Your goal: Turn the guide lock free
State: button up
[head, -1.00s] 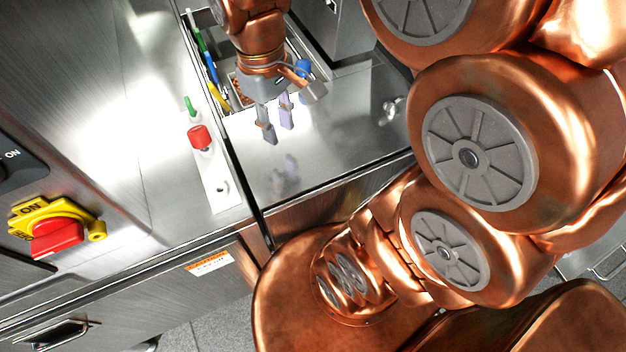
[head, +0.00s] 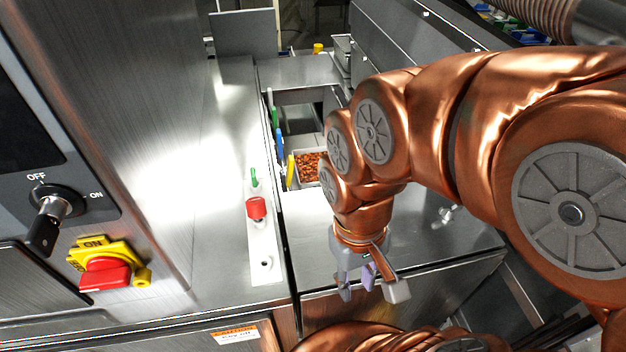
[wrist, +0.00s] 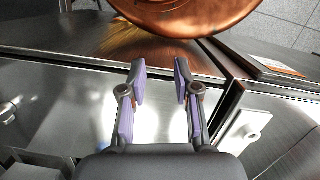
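A white plate (head: 264,262) on the steel counter carries a red knob (head: 256,208), with a small green lever (head: 254,178) behind it and a dark hole at its front end. Which of these is the guide lock I cannot tell for sure. My gripper (head: 358,288) is right of the plate and nearer the counter's front edge, pointing down. In the wrist view its two purple-padded fingers (wrist: 160,72) are apart with nothing between them. Part of the white plate (wrist: 241,132) shows right of the fingers there; the red knob is not in that view.
Green, blue and yellow guides (head: 280,148) stand along an opening behind the plate, beside a tray of brown pieces (head: 309,166). A key switch (head: 52,210) and a red-and-yellow rotary switch (head: 105,272) are on the left panel.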

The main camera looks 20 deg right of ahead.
aim_at(447, 213)
jog(key=k, duration=0.9)
jog(key=z, duration=0.35)
jog(key=i, duration=0.4)
jog(key=u, duration=1.05)
